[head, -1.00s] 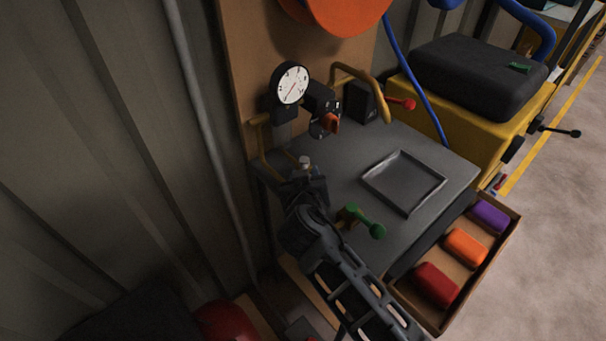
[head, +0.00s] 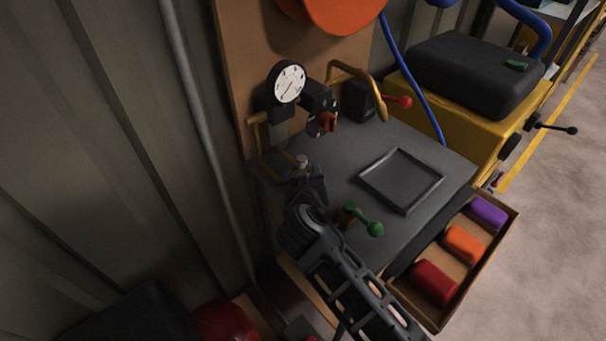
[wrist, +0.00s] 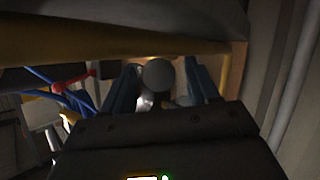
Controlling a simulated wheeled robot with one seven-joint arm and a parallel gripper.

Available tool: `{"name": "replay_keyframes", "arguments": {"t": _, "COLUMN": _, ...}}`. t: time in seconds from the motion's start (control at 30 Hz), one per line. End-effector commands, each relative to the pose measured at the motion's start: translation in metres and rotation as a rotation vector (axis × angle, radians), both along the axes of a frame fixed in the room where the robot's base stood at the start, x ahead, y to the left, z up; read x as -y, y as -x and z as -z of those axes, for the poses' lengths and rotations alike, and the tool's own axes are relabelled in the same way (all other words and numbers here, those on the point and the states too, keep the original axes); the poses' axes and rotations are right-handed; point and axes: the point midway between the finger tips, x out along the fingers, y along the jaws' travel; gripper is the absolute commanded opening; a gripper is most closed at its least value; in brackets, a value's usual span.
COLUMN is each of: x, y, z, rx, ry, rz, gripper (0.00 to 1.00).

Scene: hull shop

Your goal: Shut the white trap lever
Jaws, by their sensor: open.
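The white trap lever shows as a small pale round knob (head: 302,161) at the left edge of the grey bench, below the dial gauge. In the wrist view the knob (wrist: 157,75) is a grey-white ball on a short bright stem, between my two fingers. My gripper (head: 305,178) is open around or just in front of the knob; the wrist view also shows its fingers (wrist: 163,84) apart on either side. I cannot tell whether either finger touches it. The lever's base and pivot are hidden behind my gripper.
A green-handled lever (head: 364,220) stands close to the right of my gripper. A dial gauge (head: 287,82), yellow pipes and a red-knobbed lever (head: 402,101) are behind. A square tray (head: 401,181) lies on the bench (head: 345,170). The corrugated wall (head: 120,130) is close on the left.

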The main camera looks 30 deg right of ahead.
Motion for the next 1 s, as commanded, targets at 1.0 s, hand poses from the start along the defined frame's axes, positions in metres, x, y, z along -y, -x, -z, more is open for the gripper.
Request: {"name": "replay_keyframes", "arguments": {"t": 1.0, "x": -0.032, "y": 0.055, "z": -0.021, "rx": -0.037, "ry": 0.042, "rz": 0.015, "gripper": 0.41}}
